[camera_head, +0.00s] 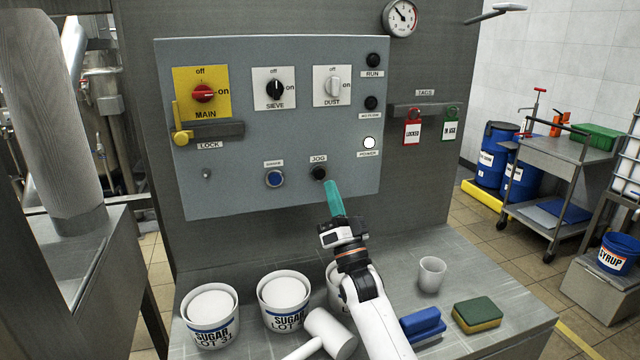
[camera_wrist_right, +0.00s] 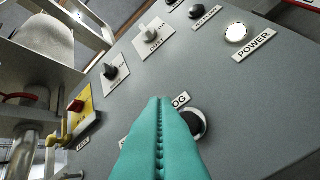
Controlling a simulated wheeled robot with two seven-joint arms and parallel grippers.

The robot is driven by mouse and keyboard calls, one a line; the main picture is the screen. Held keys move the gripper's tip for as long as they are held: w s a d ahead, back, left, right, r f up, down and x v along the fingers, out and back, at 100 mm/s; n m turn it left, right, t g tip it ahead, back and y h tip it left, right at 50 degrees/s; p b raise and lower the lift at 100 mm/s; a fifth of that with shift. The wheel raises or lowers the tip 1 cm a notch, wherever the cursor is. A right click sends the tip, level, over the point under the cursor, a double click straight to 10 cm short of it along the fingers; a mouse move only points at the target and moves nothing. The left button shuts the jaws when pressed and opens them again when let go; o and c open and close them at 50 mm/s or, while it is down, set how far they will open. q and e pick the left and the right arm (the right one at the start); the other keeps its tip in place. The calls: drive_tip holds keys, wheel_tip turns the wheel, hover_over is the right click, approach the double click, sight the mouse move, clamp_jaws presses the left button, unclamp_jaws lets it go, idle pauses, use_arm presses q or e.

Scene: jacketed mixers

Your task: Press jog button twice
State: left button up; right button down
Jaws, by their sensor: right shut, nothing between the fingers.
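The jog button (camera_head: 318,173) is a black round button under the JOG label on the grey control panel (camera_head: 225,120). My right gripper (camera_head: 331,184) has teal fingers, shut with nothing between them, and its tips are close beside the jog button at the lower right. In the right wrist view the fingers (camera_wrist_right: 158,102) partly cover the JOG label, and the black button (camera_wrist_right: 192,124) shows just right of them. I cannot tell whether the tips touch the button. My left gripper is not in view.
A blue button (camera_head: 275,179) sits left of the jog button. The white power lamp (camera_head: 369,143) looks lit. Sugar tubs (camera_head: 284,302), a white mallet (camera_head: 328,333), a cup (camera_head: 432,274), a blue brush (camera_head: 422,324) and a sponge (camera_head: 477,314) stand on the table below.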

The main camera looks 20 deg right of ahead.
sight(320, 174)
drive_tip(key=w+b, duration=0.2)
drive_tip(key=w, duration=0.1)
drive_tip(key=shift+w, duration=0.4)
idle(0.9)
idle(0.8)
drive_tip(key=shift+w+a+b, duration=0.1)
drive_tip(key=shift+w+b, duration=0.3)
drive_tip(key=shift+b, duration=0.15)
